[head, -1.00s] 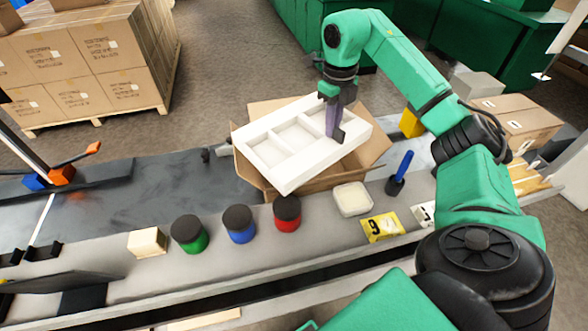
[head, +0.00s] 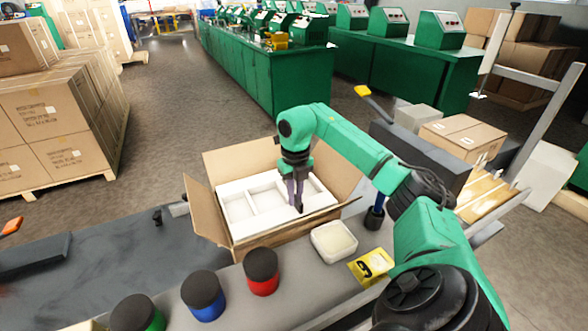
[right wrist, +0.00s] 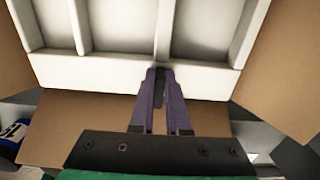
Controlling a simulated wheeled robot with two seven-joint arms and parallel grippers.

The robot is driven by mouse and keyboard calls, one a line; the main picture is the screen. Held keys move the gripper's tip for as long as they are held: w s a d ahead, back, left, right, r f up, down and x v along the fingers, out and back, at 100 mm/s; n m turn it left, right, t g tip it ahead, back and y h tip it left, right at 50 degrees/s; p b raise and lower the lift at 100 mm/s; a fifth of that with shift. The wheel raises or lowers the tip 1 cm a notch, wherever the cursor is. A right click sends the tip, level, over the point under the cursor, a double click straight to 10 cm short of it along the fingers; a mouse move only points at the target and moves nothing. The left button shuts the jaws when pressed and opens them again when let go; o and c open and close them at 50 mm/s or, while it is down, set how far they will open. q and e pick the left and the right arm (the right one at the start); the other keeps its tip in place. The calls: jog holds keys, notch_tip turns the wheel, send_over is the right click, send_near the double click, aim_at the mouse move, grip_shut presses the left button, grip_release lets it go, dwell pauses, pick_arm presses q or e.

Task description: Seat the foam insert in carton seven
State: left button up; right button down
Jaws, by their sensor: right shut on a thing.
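The white foam insert (head: 268,228), a tray with several compartments, lies about level in the mouth of an open brown carton (head: 196,208). Its edges run along the carton's walls; how deep it sits I cannot tell. My right gripper (head: 297,206) points down and is shut on the insert's near-right part. In the right wrist view the purple fingers (right wrist: 161,85) meet the insert's wall (right wrist: 95,76), with brown carton flap (right wrist: 85,125) below. The carton's number cannot be read. My left gripper is not in view.
Black-lidded jars, red (head: 262,272), blue (head: 203,295) and green (head: 137,314), stand in front of the carton. A white tub (head: 333,241), a yellow number card (head: 371,266) and a dark cup (head: 374,218) are at its right. Dark belt (head: 110,275) lies left.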

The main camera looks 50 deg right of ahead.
notch_tip(320, 180, down, 10)
jog(key=shift+f, duration=0.15)
jog(key=c, duration=0.9)
grip_release()
notch_tip(320, 180, up, 12)
jog(key=shift+r, duration=0.2)
